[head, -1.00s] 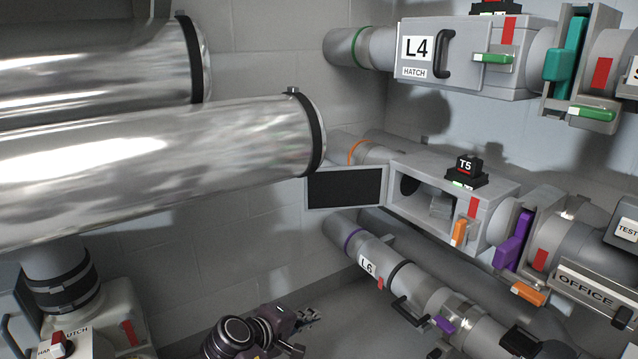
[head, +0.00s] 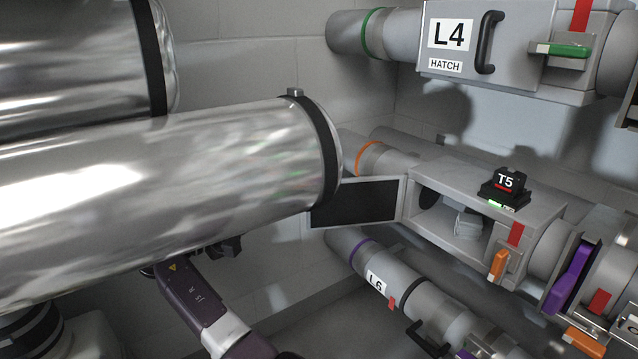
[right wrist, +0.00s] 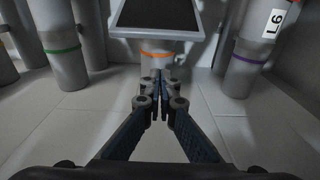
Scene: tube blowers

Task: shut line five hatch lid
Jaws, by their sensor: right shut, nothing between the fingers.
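The line five hatch box (head: 540,205), with a black T5 block (head: 504,187) on top, has its front open. Its lid (head: 355,203) is swung out to the left, with its dark inner panel facing me. A grey block (head: 467,223) shows inside the box. My right gripper (head: 229,247) is left of the lid, mostly hidden behind the big shiny duct. In the right wrist view my right gripper (right wrist: 160,100) is shut and empty. The lid (right wrist: 157,15) is beyond its fingertips there, apart from them. My left gripper is not in view.
The large shiny duct (head: 180,190) crosses the left side, in front of my right gripper. The L4 hatch (head: 480,45) is shut above. The L6 pipe (head: 425,300) runs below the lid. An orange latch handle (head: 498,265) is on the line five box.

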